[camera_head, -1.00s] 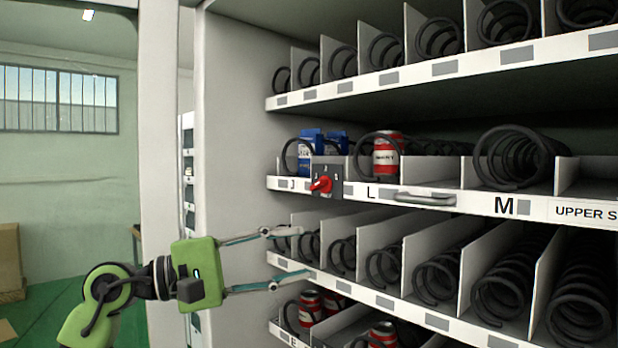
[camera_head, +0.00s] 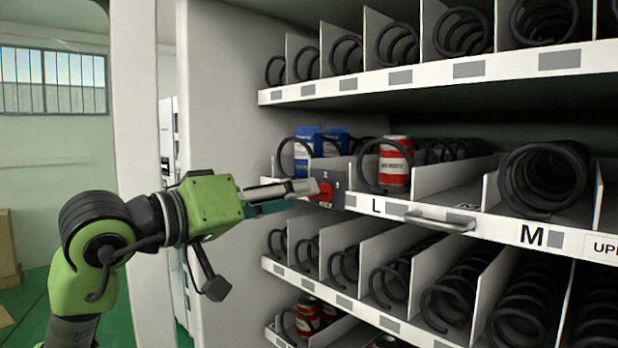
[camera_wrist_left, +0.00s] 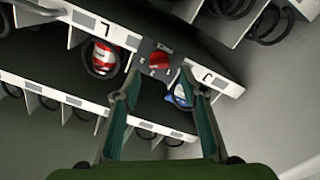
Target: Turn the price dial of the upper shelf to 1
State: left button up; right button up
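The price dial is a red knob (camera_head: 325,191) on a dark plate (camera_head: 333,174) at the front edge of the upper shelf, between labels J and L. The knob also shows in the left wrist view (camera_wrist_left: 159,61), just ahead of the fingertips and roughly between them. The number it points at is too small to tell. My left gripper (camera_head: 308,187) is level with the dial, its tips close to the knob's left side; contact cannot be told. In the left wrist view (camera_wrist_left: 160,76) its two fingers are apart with nothing between them. My right gripper is not in view.
A blue carton (camera_head: 305,150) and a red-white can (camera_head: 396,162) stand in coils behind the dial. A handle (camera_head: 440,220) sticks out from the shelf front to the right. Coil-filled shelves lie above and below. The cabinet's side wall (camera_head: 225,130) is at the left.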

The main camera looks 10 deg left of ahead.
pick_arm(q)
jog(key=shift+p+x, duration=0.75)
jog(key=shift+x, duration=1.4)
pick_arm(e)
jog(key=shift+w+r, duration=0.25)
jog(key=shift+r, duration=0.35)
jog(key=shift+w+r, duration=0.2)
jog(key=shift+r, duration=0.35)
pick_arm(q)
jog(key=shift+s, duration=0.1)
jog(key=c, duration=1.1)
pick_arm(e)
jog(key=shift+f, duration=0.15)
